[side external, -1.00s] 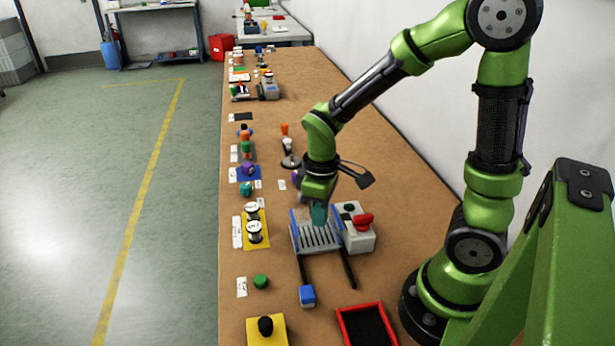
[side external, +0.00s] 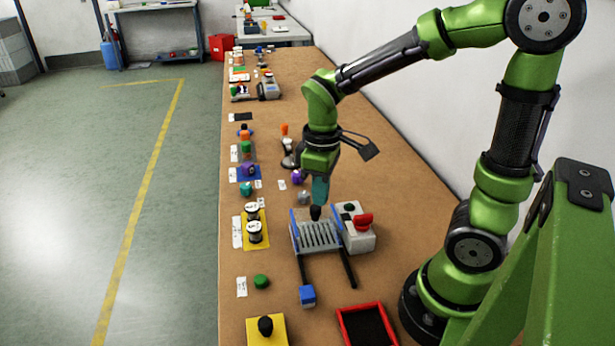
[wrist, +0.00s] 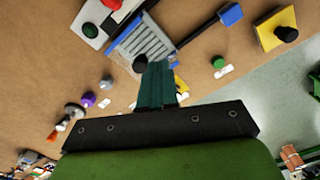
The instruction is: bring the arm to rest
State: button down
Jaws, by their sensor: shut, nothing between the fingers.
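My gripper (side external: 318,200) points down with its teal fingers shut and nothing between them. Its fingertips are just above a small black knob (side external: 315,212) at the far edge of the grey slotted rack (side external: 316,236). In the wrist view the shut fingers (wrist: 155,75) show at the centre, with the black knob (wrist: 140,63) beside their tips. Whether tips and knob touch is hard to tell. The slotted rack (wrist: 142,42) has blue side plates and dark rails.
A grey box with a red button (side external: 363,221) stands right of the rack. A yellow plate with black-and-white spools (side external: 254,230) is at left. A red-rimmed tray (side external: 367,310) and blue block (side external: 307,295) are nearer the camera. The table's right side is mostly clear.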

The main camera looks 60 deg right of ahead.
jog(key=shift+w, duration=0.1)
jog(key=s+a+r+m+t+y, duration=0.2)
jog(key=s+a+r+m+t, duration=0.2)
jog(key=r+m+t, duration=0.3)
notch_tip(320, 180, up, 3)
jog(key=shift+s, duration=0.5)
